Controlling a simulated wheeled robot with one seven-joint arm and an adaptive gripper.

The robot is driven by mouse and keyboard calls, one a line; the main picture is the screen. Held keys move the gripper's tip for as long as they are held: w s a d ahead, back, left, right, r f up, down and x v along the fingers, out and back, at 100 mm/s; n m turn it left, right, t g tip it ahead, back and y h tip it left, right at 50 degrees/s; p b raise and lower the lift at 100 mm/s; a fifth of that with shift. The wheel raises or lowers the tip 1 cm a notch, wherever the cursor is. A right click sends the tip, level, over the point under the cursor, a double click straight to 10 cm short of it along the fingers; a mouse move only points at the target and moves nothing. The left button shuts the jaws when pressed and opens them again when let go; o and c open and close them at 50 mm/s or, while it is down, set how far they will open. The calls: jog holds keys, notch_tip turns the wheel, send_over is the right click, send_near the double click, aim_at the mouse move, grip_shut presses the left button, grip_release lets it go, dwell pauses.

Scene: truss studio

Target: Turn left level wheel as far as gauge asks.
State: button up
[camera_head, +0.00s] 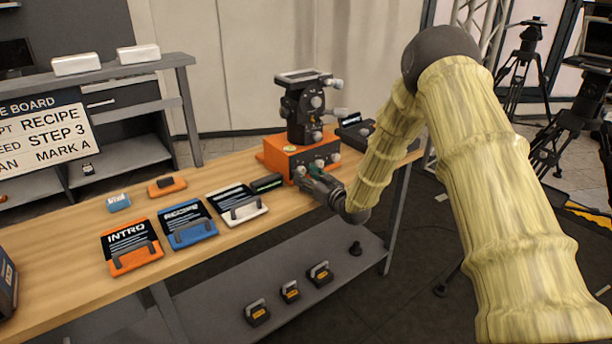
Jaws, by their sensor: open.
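An orange levelling base (274,155) stands at the back right of the wooden table. It carries a dark tripod head (303,103) with pale knobs. A small pale round spot (290,149), perhaps the gauge, lies on top of the base; its reading is too small to tell. Small wheels sit along the front face of the base; a pale one (335,157) shows at the right end. My gripper (310,171) is open at this front face, close to the left wheel, which it partly hides. I cannot tell whether the fingers touch the wheel.
Cards in an orange holder (136,259), a blue holder (192,234) and a white holder (246,213) stand along the table (80,258). A dark block (266,183) lies left of my gripper. A dark device (352,133) stands right of the base. Clips lie on the lower shelf.

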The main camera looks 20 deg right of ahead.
jog(key=shift+w+a, duration=0.1)
jog(key=shift+w, duration=0.2)
jog(key=shift+c, duration=0.3)
jog(key=c, duration=1)
jog(key=shift+o, duration=0.2)
